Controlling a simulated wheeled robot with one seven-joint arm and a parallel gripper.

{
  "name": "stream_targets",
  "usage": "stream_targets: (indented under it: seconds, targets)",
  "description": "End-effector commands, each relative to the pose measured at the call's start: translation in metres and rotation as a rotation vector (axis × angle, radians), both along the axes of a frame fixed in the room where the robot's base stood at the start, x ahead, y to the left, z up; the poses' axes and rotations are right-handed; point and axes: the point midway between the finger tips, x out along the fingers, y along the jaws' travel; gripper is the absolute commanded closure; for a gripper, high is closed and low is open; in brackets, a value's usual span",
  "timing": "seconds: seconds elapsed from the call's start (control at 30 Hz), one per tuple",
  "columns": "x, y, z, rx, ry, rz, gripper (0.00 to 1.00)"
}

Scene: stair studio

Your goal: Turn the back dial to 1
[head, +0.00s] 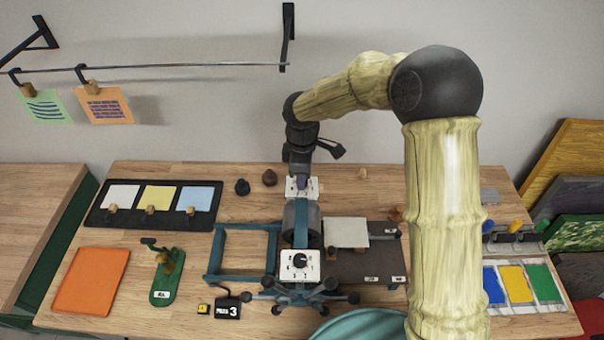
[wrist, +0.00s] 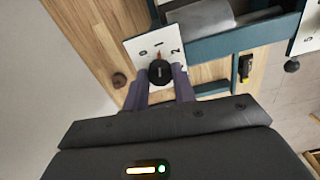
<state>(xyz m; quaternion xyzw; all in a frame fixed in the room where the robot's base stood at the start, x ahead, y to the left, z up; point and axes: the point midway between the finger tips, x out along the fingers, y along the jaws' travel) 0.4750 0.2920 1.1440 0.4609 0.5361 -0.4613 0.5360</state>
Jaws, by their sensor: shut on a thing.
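The back dial is a round black knob (wrist: 160,72) on a white plate (wrist: 136,52) with small dark markings. Its plate also shows in the head view (head: 314,188), at the back of the table's middle, mostly covered by my gripper (head: 302,183). In the wrist view my gripper (wrist: 161,78) has its two purple fingers on either side of the knob, shut on it. The front dial (head: 300,260) is a black knob on a white plate nearer the camera.
A dark brown knob (head: 270,178) and a black one (head: 242,187) stand left of my gripper.

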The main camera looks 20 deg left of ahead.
Motion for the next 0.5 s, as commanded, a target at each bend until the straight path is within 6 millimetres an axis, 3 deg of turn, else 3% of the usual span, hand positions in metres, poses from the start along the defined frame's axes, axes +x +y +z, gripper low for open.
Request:
stream_targets:
  seconds: [0.13,0.17,0.27,0.5]
  targets:
    - [0.0013,0.0010,0.0015,0.004,-0.004,-0.001,0.96]
    - [0.0012,0.0010,0.0016,0.004,-0.004,-0.001,0.71]
    - [0.0010,0.0009,0.0013,0.003,-0.004,-0.001,0.52]
    - [0.0003,0.0005,0.0006,0.001,-0.002,-0.001,0.52]
